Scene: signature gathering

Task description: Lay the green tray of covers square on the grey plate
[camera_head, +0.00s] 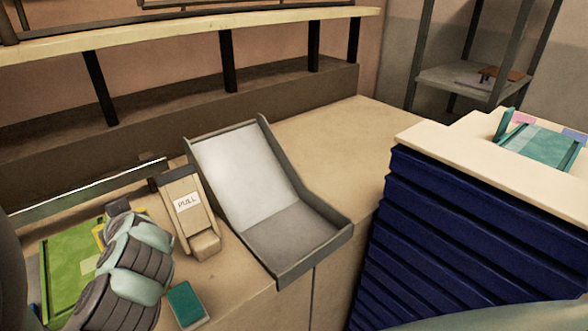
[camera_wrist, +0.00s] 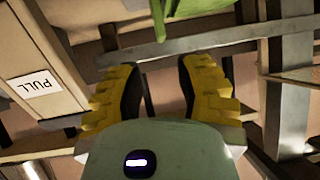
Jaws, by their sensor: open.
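A bright green tray (camera_head: 62,268) with paler green patches lies at the left of the wooden counter in the head view. My arm hides its right part. In the wrist view, a green piece (camera_wrist: 190,9) shows at the top edge, beyond my fingertips; I cannot tell which part it is. My gripper (camera_wrist: 158,75) has its yellow fingers spread with nothing held between them. In the head view, my arm mostly hides the fingers. I cannot make out a separate grey plate; a grey sloped chute (camera_head: 290,232) with a flat lower floor stands mid-counter.
A wooden dispenser (camera_head: 190,213) marked PULL stands between my arm and the chute. A small teal block (camera_head: 187,304) lies in front of it. A blue ribbed cabinet (camera_head: 450,235) at right carries a teal tray (camera_head: 541,147). Bare counter (camera_head: 335,140) shows behind the chute.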

